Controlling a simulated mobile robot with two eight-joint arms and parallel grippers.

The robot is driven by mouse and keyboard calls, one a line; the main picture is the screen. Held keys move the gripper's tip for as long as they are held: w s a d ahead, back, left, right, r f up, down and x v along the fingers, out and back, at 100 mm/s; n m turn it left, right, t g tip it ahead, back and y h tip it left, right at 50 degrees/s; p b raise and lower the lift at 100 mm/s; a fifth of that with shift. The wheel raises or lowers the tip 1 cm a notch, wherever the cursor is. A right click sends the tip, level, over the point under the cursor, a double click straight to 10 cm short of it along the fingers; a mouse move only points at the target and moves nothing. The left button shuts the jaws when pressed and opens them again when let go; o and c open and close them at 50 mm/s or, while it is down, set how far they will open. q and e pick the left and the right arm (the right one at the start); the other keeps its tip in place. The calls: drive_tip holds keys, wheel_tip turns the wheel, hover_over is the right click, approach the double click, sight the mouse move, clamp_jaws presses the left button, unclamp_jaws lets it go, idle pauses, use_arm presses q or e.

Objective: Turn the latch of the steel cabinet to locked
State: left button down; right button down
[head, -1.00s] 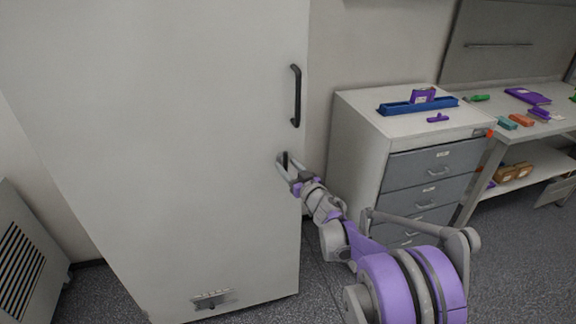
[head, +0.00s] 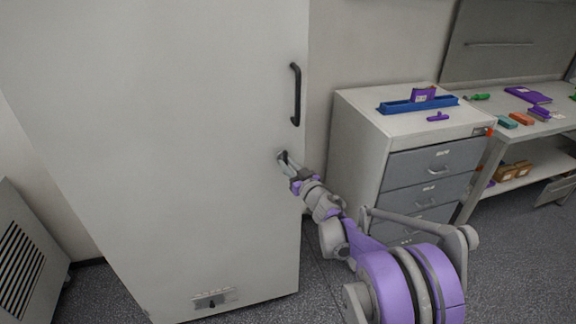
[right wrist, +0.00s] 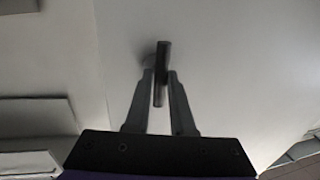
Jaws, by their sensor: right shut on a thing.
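The steel cabinet (head: 190,150) is a tall light-grey box with its door shut. A black bar handle (head: 296,95) is on the right side of the door. Below it is the small dark latch (head: 283,155), partly covered by my right gripper (head: 285,160). In the right wrist view the latch (right wrist: 161,72) is a dark lever between the two fingers of my right gripper (right wrist: 160,80), which are shut on it. In that view the lever lies nearly in line with the fingers. My left gripper is not in view.
A grey drawer unit (head: 432,170) stands right of the cabinet, with a blue tray (head: 418,105) on top. A workbench (head: 535,130) is farther right. A vented panel (head: 25,262) stands at the lower left.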

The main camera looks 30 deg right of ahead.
drive_tip(key=shift+n, duration=0.3)
drive_tip(key=n+g+h+b, duration=0.1)
drive_tip(key=n+b, duration=0.1)
drive_tip(key=n, duration=0.3)
drive_tip(key=n+h+b, duration=0.1)
drive_tip(key=n+b, duration=0.1)
drive_tip(key=n, duration=0.3)
drive_tip(key=n+g+h+b, duration=0.1)
drive_tip(key=n+b, duration=0.1)
drive_tip(key=n, duration=0.2)
drive_tip(key=shift+a+r+n+g, duration=0.1)
drive_tip(key=shift+a+n+g, duration=0.2)
drive_tip(key=shift+n, duration=0.1)
drive_tip(key=shift+b, duration=0.3)
drive_tip(key=c, duration=0.8)
unclamp_jaws()
drive_tip(key=shift+o, duration=0.2)
